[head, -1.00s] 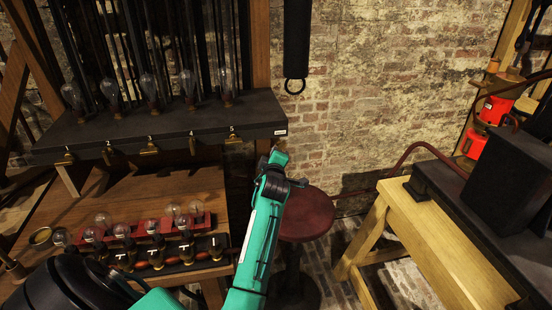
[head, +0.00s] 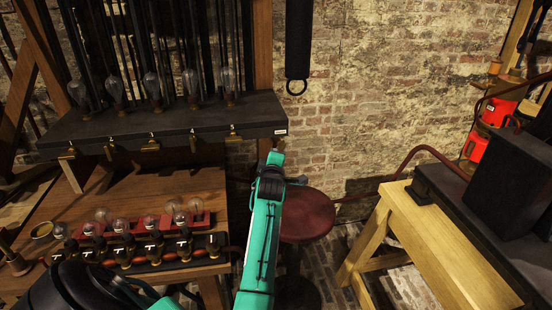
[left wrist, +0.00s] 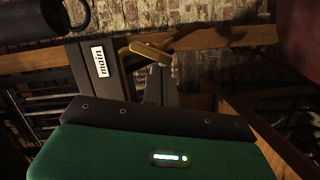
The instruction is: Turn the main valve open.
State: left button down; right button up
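The main valve shows in the left wrist view as a brass lever handle (left wrist: 150,50), beside the white "main" label (left wrist: 101,60). In the head view that label (head: 281,132) is on the right end of the dark shelf. My left gripper (head: 278,152) is just below this end, at the tip of the green arm. In the left wrist view its green body fills the bottom, and a dark part stands just below the brass handle. I cannot tell whether they touch, or whether the fingers are open. My right gripper is out of view.
Bulbs and a red rack (head: 150,224) stand on the wooden bench below. A black cylinder (head: 298,40) hangs at the wall. A red stool (head: 305,212) stands right of my arm.

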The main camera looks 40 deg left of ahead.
pick_arm(q)
jog(key=shift+f+n+b, duration=0.15)
jog(key=shift+n+b, duration=0.2)
jog(key=shift+n, duration=0.05)
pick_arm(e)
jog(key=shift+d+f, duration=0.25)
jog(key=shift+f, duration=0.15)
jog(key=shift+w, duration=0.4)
pick_arm(q)
jog(key=shift+w+f+n+b, duration=0.1)
jog(key=shift+n+b, duration=0.2)
jog(key=shift+n, duration=0.1)
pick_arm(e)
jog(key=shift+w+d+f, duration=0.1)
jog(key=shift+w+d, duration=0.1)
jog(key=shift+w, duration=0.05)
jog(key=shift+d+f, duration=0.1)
pick_arm(q)
jog(key=shift+t, duration=0.3)
jog(key=shift+d+n, duration=0.1)
jog(key=shift+n, duration=0.2)
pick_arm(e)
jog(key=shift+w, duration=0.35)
pick_arm(q)
jog(key=shift+f+b, duration=0.15)
jog(key=shift+b, duration=0.25)
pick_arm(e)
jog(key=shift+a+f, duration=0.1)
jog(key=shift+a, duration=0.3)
